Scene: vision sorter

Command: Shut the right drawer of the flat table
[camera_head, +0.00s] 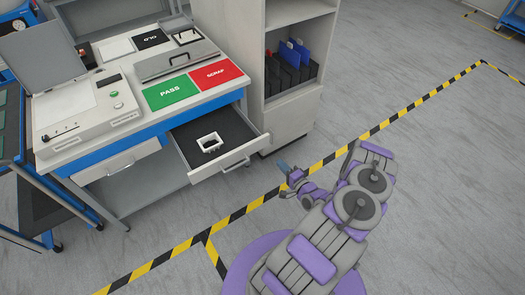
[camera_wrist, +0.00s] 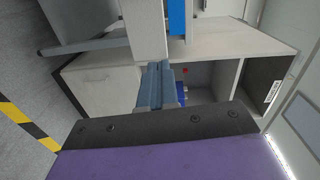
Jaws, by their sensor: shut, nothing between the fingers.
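The flat table (camera_head: 130,125) has a pale top and a blue edge, at the left in the head view. Its right drawer (camera_head: 221,173) is pulled out, with a dark floor, a pale front and a bar handle. A white square frame (camera_head: 209,143) lies inside it. My gripper (camera_head: 283,166) is to the right of the drawer front, apart from it, above the floor by the striped line. In the wrist view, its blue-grey fingers (camera_wrist: 158,85) are together and empty. A pale upright part lies beyond the fingertips there; I cannot tell which part.
The left drawer (camera_head: 118,165) appears shut. A grey cabinet (camera_head: 290,115) with dark and blue folders stands right of the table. Green PASS (camera_head: 170,92) and red SCRAP (camera_head: 215,75) areas lie on the tabletop. Open floor (camera_head: 430,150) spreads to the right.

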